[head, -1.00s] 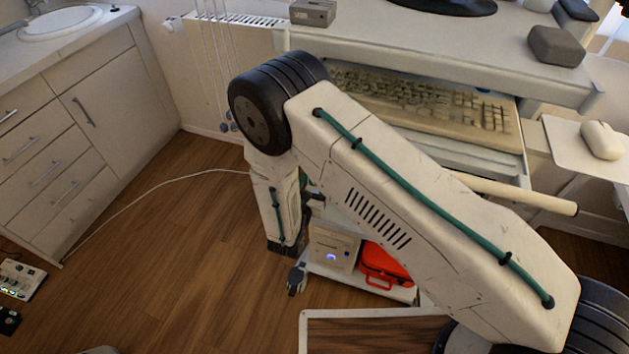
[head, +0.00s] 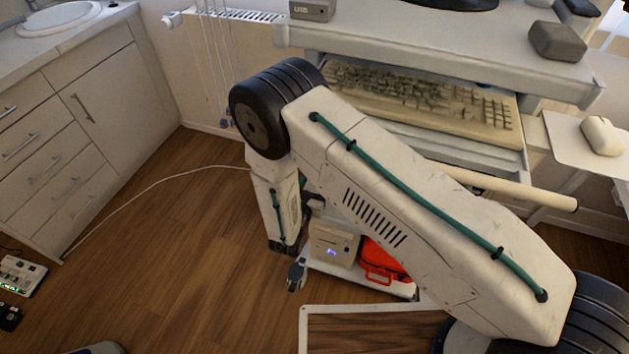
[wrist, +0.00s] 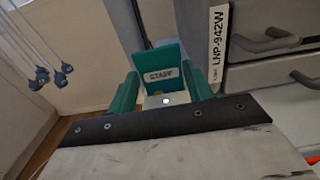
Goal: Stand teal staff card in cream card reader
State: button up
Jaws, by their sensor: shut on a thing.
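In the wrist view the teal staff card (wrist: 163,62) carries a pale label reading STAFF. It stands between the teal fingers of my gripper (wrist: 166,88), which is shut on it. In the head view my own arm hides the gripper and the card. No card reader can be clearly made out there.
A white workstation cart holds a keyboard (head: 430,105). Low on it are a cream box with a blue light (head: 333,245) and a red case (head: 382,262). Grey drawers (wrist: 280,60) stand right in the wrist view. Cords with blue ends (wrist: 62,72) hang left.

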jog(key=o, duration=0.9)
jog(key=shift+c, duration=0.2)
jog(key=shift+s, duration=0.1)
jog(key=v, duration=0.7)
jog(key=shift+s+a, duration=0.15)
jog(key=shift+s, duration=0.15)
